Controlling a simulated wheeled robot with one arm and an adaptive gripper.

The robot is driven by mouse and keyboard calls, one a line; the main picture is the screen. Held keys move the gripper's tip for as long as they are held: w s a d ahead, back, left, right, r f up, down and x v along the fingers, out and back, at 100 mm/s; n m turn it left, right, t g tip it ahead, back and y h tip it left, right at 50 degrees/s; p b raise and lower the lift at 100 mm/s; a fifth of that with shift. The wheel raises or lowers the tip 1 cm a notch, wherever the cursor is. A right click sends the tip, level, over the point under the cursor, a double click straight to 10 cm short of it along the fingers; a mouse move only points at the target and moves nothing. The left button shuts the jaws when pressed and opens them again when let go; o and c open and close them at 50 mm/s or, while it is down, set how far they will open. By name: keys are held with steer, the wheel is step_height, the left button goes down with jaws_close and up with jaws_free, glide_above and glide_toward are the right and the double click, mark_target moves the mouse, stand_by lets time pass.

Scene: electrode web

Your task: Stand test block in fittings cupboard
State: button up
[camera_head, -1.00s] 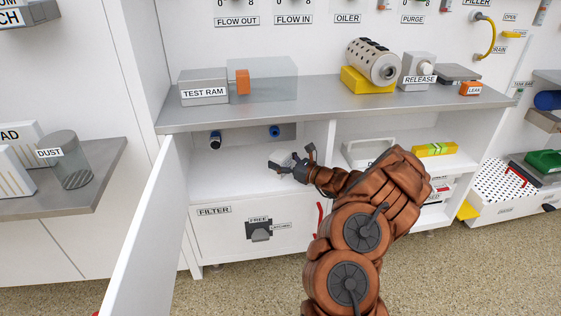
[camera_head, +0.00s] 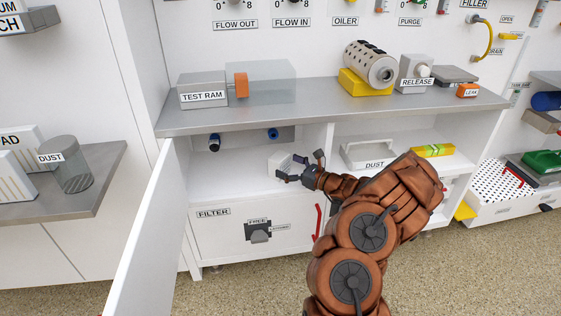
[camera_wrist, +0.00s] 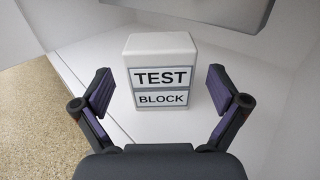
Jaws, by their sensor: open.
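The test block (camera_head: 279,161) is a pale block standing upright on the white floor of the open cupboard (camera_head: 222,187) below the grey counter. In the wrist view the test block (camera_wrist: 160,60) shows its two labels, "TEST" and "BLOCK", facing me and reading level. My gripper (camera_head: 302,167) is open at the cupboard's mouth, to the right of the block in the head view. In the wrist view my gripper's fingers (camera_wrist: 160,92) are spread wide, with the block beyond and between them; clear gaps show on both sides.
The white cupboard door (camera_head: 150,235) stands open on the left. A divider is right of the block, with a dust tray (camera_head: 369,156) in the neighbouring bay. The counter (camera_head: 330,108) hangs above.

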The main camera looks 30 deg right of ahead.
mark_target(285, 164)
steer(key=shift+p+v, duration=0.45)
steer(key=shift+v, duration=1.5)
